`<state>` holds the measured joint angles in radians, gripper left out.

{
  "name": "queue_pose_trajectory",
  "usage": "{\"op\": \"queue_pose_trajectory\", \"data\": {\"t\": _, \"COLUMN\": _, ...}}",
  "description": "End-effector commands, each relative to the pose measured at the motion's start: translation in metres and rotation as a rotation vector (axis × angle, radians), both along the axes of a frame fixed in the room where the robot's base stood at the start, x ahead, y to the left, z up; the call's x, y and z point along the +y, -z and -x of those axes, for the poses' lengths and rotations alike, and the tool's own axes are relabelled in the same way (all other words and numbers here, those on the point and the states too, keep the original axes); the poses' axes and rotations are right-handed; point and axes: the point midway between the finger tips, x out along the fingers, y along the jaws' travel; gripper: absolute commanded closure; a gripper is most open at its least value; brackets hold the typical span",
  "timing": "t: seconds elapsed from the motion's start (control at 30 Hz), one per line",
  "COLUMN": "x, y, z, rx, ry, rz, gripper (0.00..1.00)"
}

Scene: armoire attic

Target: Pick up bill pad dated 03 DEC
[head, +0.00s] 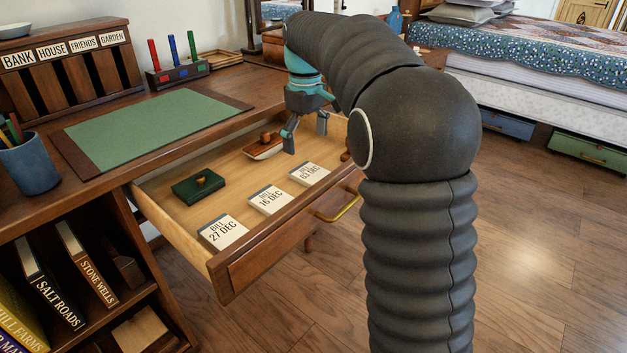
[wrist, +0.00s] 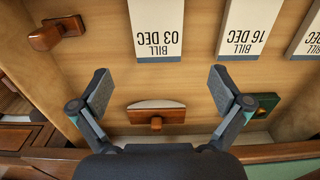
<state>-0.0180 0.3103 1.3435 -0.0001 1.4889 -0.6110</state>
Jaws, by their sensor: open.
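The bill pad dated 03 DEC (head: 309,174) is a white block with a dark band, lying flat in the open drawer (head: 165,212) at the right end of a row of pads. In the wrist view the 03 DEC pad (wrist: 156,22) appears upside down at the top, cut off by the frame edge. My gripper (head: 306,138) is open and empty above the drawer, behind the pad in the head view. In the wrist view its spread fingers (wrist: 165,92) are below the pad's label end, apart from it.
The 16 DEC pad (head: 270,199) and 27 DEC pad (head: 223,232) lie beside it. A wooden rocker blotter (head: 264,146) and a green box (head: 198,187) lie behind. A wooden stamp-like piece (wrist: 57,33) lies on the pad's other side. Drawer walls surround them.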

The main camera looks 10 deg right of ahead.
Motion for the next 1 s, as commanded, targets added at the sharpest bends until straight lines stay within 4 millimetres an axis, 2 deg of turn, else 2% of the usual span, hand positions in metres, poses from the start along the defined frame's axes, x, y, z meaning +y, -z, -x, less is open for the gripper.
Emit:
{"op": "queue_pose_trajectory", "data": {"t": 0.1, "x": 0.0, "y": 0.016, "z": 0.0, "rx": 0.001, "ry": 0.0, "rz": 0.0, "gripper": 0.0}}
{"op": "queue_pose_trajectory", "data": {"t": 0.33, "x": -0.001, "y": 0.029, "z": 0.001, "rx": 0.0, "ry": 0.001, "rz": 0.0, "gripper": 0.0}}
{"op": "queue_pose_trajectory", "data": {"t": 0.63, "x": -0.004, "y": 0.068, "z": 0.002, "rx": 0.0, "ry": 0.001, "rz": 0.0, "gripper": 0.0}}
{"op": "queue_pose_trajectory", "data": {"t": 0.97, "x": -0.004, "y": 0.074, "z": 0.002, "rx": -0.001, "ry": 0.001, "rz": -0.001, "gripper": 0.0}}
{"op": "queue_pose_trajectory", "data": {"t": 1.0, "x": -0.004, "y": 0.074, "z": 0.002, "rx": -0.001, "ry": 0.001, "rz": -0.001, "gripper": 0.07}}
